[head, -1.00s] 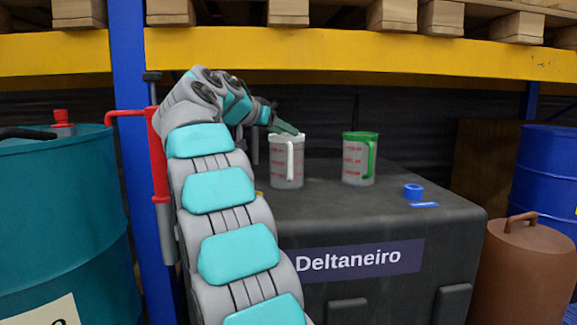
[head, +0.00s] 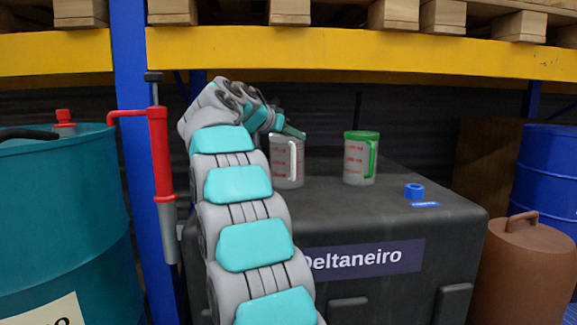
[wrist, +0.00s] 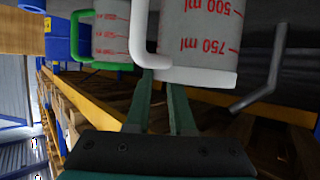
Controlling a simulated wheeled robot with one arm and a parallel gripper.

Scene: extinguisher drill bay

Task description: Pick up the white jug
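The white jug (head: 283,162), clear-sided with red marks and a white rim and handle, stands upright on a black case (head: 410,225). In the wrist view the white jug (wrist: 205,45) appears upside down, close in front of my gripper (wrist: 160,85). Its white handle is at the left of its body there. My gripper's two green fingers are apart, with a gap between them. Their tips reach the jug's rim and handle in the picture; I cannot tell whether they touch. In the head view my gripper (head: 292,132) is at the jug's top, partly hidden by my arm.
A similar jug with green rim and handle (head: 360,160) stands to the right on the case. A blue ring (head: 414,191) lies farther right. A red pump (head: 159,155) and blue post (head: 130,150) are left of my arm. A yellow shelf beam (head: 380,52) spans above.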

